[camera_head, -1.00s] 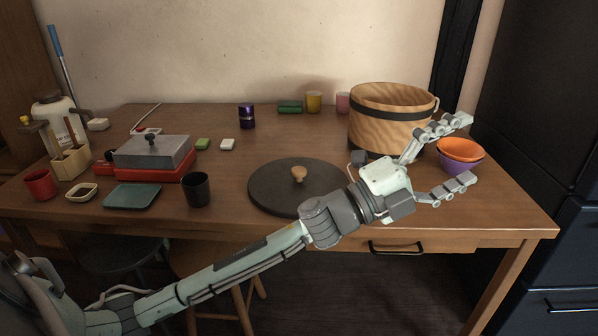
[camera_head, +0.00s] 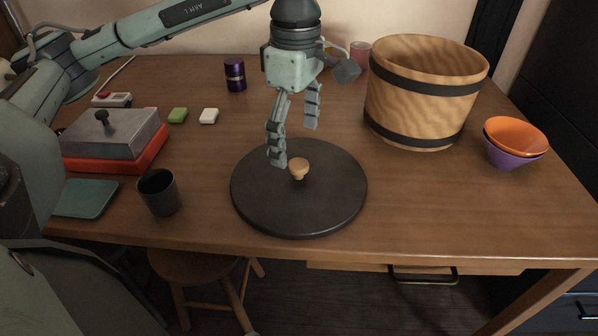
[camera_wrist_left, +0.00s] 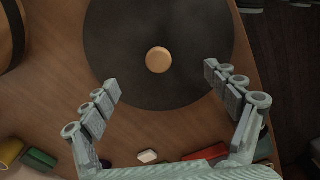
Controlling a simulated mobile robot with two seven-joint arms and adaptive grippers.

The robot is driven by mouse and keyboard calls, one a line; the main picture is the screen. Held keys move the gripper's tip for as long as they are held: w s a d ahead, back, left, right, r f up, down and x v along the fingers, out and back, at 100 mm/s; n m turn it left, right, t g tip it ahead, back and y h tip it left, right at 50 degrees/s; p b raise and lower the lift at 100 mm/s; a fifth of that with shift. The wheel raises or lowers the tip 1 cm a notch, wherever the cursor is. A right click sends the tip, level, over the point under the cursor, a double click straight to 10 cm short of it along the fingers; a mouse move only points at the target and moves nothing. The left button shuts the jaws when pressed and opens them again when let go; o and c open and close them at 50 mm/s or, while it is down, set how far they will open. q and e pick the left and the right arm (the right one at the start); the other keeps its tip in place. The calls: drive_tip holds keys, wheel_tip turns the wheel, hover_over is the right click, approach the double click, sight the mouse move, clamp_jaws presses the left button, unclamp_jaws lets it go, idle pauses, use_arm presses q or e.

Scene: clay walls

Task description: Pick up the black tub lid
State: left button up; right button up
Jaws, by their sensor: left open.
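The black tub lid (camera_head: 298,211) is a round dark disc with a light wooden knob (camera_head: 299,167) at its middle. It lies flat on the table near the front edge. My left gripper (camera_head: 294,143) points down above the far part of the lid, its fingers open and empty. In the left wrist view the lid (camera_wrist_left: 158,92) shows ahead of the open fingers (camera_wrist_left: 166,88), with the knob (camera_wrist_left: 158,60) between them in the picture and beyond the fingertips. My right gripper is in neither view.
A wooden tub (camera_head: 419,100) with dark bands stands right of the lid, beside orange and purple bowls (camera_head: 515,138). A black cup (camera_head: 159,192) stands left of the lid, near a red-and-grey box (camera_head: 116,140). Small green and white blocks (camera_head: 209,116) lie behind. A stool (camera_head: 196,268) stands below.

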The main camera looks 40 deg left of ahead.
sight(298, 163)
use_arm(q)
wheel_tip(298, 163, down, 6)
drive_tip(key=shift+w+d+f, duration=0.1)
drive_tip(key=shift+d, duration=0.05)
clamp_jaws()
idle(0.7)
